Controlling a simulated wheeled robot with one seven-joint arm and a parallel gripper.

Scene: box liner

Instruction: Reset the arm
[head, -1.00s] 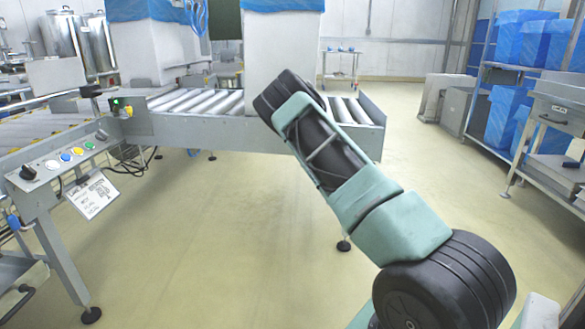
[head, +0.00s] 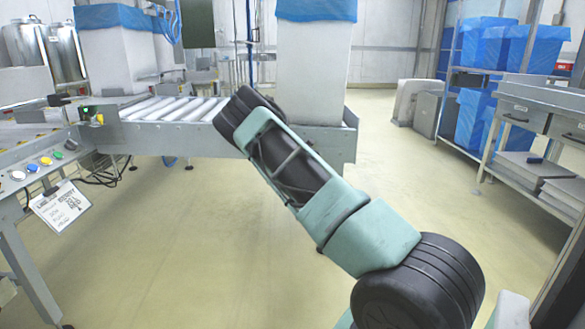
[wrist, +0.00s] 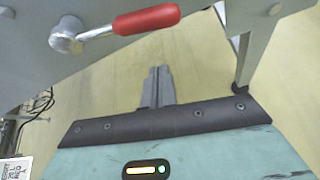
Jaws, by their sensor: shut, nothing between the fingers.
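My arm (head: 295,180), with teal links and black joints, rises from the lower right of the head view toward the roller conveyor. Its far end hides my gripper in that view. In the wrist view my gripper (wrist: 158,82) shows as two grey fingers close together, shut and empty, above the pale floor. A red-handled lever (wrist: 145,20) on a grey metal panel (wrist: 95,65) is close by in the wrist view, apart from the fingers.
The roller conveyor (head: 175,108) bears tall white boxes with blue liners (head: 315,70). A button panel (head: 40,165) with a hanging sign (head: 60,205) is at left. A shelf with blue bins (head: 485,45) and a workbench (head: 540,115) stand at right. The middle floor is clear.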

